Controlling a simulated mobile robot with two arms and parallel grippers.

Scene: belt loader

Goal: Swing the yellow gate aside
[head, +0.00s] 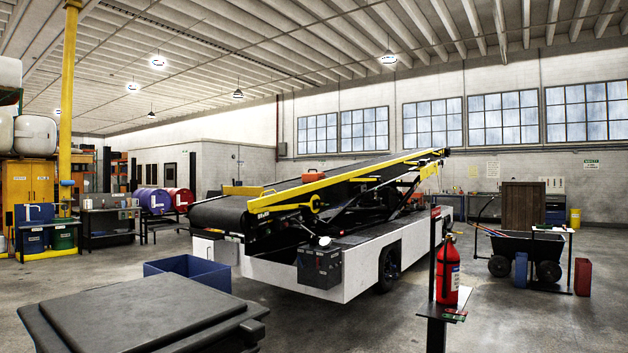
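A belt loader (330,245) with a white body and a sloping black belt stands in the middle of the head view. A low yellow panel (242,190) shows at the belt's lower left end, with a thin yellow bar (268,192) beside it. A long yellow rail (370,172) runs up the belt's near side. I cannot tell for certain which yellow part is the gate; the low panel looks most like one. Neither of my grippers is in view.
A dark lidded box (140,318) and a blue bin (190,271) stand in the left foreground. A red fire extinguisher (447,272) on a stand is at front right. A black cart (525,247) stands farther right. Open floor lies between the extinguisher and the cart.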

